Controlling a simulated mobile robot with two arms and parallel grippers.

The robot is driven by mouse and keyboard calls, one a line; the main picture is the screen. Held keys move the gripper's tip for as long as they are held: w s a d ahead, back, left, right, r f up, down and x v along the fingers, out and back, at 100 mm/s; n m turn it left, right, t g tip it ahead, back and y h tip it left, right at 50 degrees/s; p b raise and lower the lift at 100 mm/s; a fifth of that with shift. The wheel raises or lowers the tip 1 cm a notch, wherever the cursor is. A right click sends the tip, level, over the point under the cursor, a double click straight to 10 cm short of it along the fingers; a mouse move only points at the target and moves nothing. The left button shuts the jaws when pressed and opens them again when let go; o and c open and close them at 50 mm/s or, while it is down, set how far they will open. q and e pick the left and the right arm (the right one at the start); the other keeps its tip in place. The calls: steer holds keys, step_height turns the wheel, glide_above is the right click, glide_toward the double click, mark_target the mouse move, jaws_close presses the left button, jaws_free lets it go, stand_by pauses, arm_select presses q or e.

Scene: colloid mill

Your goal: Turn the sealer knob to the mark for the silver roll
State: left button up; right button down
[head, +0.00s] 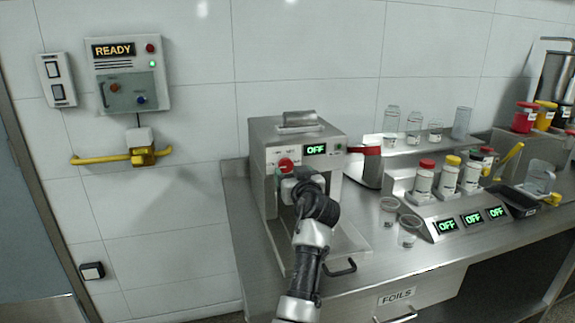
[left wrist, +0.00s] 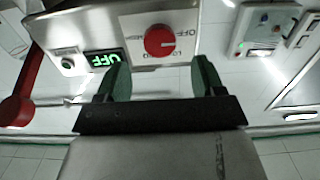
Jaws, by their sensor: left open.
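The sealer (head: 300,135) is a steel box on the bench with a lit green OFF display (head: 316,149). Its red round knob (head: 285,165) sits on a white dial plate left of the display. In the left wrist view, which is upside down, the knob (left wrist: 159,41) has a pale pointer line towards the picture's right, near printed OFF lettering. The other dial marks are too blurred to read surely. My left gripper (head: 287,182) is open just in front of the knob; its fingers (left wrist: 161,78) stand apart, with no visible contact. I cannot identify a silver roll. My right gripper is not in view.
A red lever handle (head: 364,150) sticks out at the sealer's right. Glass jars (head: 414,128) stand on a shelf behind, and capped bottles (head: 424,178) and small clear cups (head: 409,232) stand to the right. A FOILS drawer (head: 397,297) is below. A READY panel (head: 128,75) hangs on the wall.

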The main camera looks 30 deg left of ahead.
mark_target(287, 166)
arm_select(q)
steer(key=shift+x, duration=2.6)
steer(key=c, duration=0.9)
